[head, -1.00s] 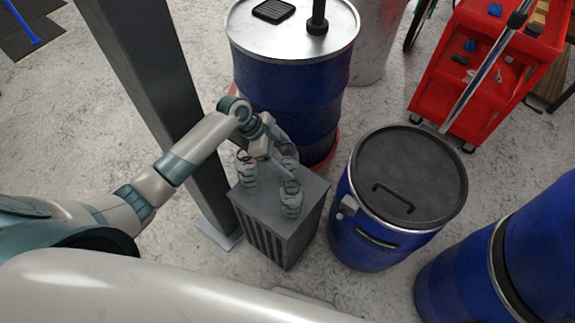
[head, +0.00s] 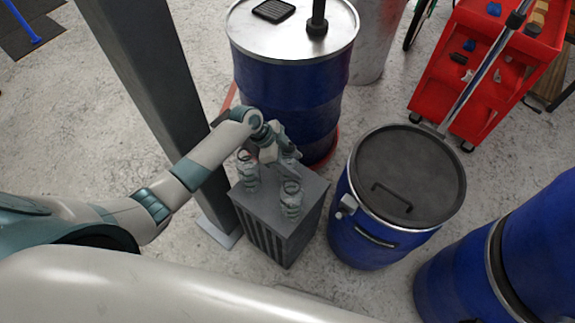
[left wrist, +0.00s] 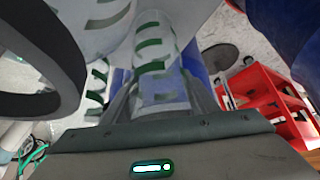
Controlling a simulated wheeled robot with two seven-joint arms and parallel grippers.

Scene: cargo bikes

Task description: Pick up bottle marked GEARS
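Three clear bottles with green spiral bands stand on a grey box (head: 268,203) in the head view: a left one (head: 248,172), a front right one (head: 291,198) and a back one (head: 291,156). No GEARS marking is readable on any of them. My left gripper (head: 285,165) is over the back part of the box, at the back bottle, and partly hides it. In the left wrist view a banded bottle (left wrist: 160,70) stands between the two spread fingers, which look open around it; contact is unclear. My right gripper is not in view.
A blue drum with a black lid (head: 408,175) stands right of the box. A taller blue drum (head: 290,95) is behind it. A grey pillar (head: 150,80) rises at the left, close to my arm. A red cart (head: 480,95) is at the upper right.

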